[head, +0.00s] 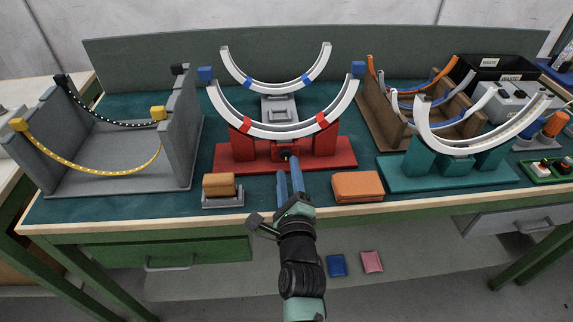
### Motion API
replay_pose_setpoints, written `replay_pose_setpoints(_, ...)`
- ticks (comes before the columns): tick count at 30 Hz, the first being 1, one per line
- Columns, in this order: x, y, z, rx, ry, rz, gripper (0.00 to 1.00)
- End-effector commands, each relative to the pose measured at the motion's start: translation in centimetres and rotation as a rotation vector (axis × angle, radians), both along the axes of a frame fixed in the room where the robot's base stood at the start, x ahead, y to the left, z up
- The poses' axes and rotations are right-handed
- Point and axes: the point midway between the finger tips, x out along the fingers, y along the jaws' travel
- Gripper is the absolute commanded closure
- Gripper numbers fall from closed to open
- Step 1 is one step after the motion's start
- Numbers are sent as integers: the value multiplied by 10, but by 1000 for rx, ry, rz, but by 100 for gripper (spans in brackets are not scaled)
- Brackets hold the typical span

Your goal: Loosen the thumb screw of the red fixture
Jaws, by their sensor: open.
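The red fixture (235,157) stands on the green bench top in the middle of the head view and cradles a white arc (270,131) with red bands and blue ends. A small dark thumb screw (286,155) shows low on the front of the fixture's centre block. My gripper (289,167) reaches up from the bottom of the view, with its two blue fingers apart and empty. The fingertips are just below the screw in the picture. I cannot tell whether they touch it, and they partly cover the fixture's front edge.
An orange-brown block (357,186) lies right of my gripper and a grey stand with a brown roll (219,187) lies left. A teal fixture (447,178) with a white arc is at right. A grey frame (120,181) with hanging chains is at left. The bench's front edge (130,231) runs below.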

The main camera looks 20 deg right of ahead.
Motion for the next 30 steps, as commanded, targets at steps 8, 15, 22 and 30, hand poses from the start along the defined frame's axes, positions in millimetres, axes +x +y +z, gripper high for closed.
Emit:
replay_pose_setpoints(8, 31, -9, -1, 0, -1, -1, 53)
replay_pose_setpoints(15, 36, -11, 0, -1, 0, 0, 53)
replay_pose_setpoints(22, 36, -11, 0, -1, 0, 0, 64)
replay_pose_setpoints(30, 36, -11, 0, -1, 0, 0, 100)
